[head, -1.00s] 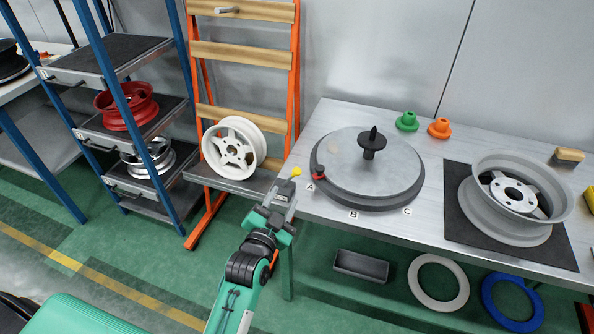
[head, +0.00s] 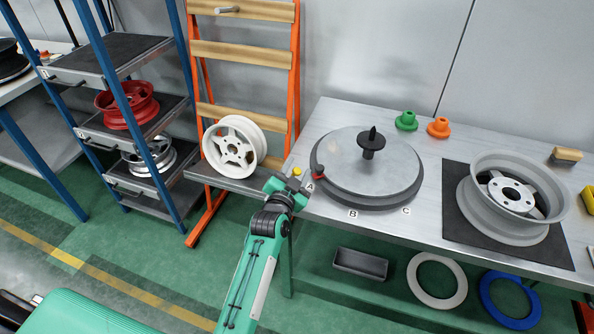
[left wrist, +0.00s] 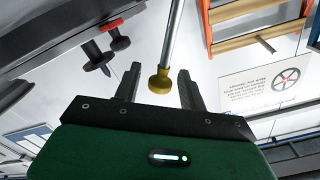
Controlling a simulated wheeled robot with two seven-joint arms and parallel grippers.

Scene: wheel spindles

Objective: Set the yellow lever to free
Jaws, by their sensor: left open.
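The yellow lever's round knob (head: 297,171) shows at the table's left front corner, beside the turntable (head: 345,165). In the left wrist view the yellow knob (left wrist: 160,80) sits at the end of a metal rod, between the two fingers. My left gripper (head: 285,183) is open around the knob, with a gap to each finger; it also shows in the left wrist view (left wrist: 158,88). The lever's base is hidden. My right gripper is not in view.
The turntable has a black spindle (head: 372,142), a red pointer (head: 318,175) and labels A, B and C. A white wheel (head: 233,147) rests on an orange rack just left. Green (head: 406,121) and orange (head: 438,127) cones and a grey wheel (head: 478,195) lie right.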

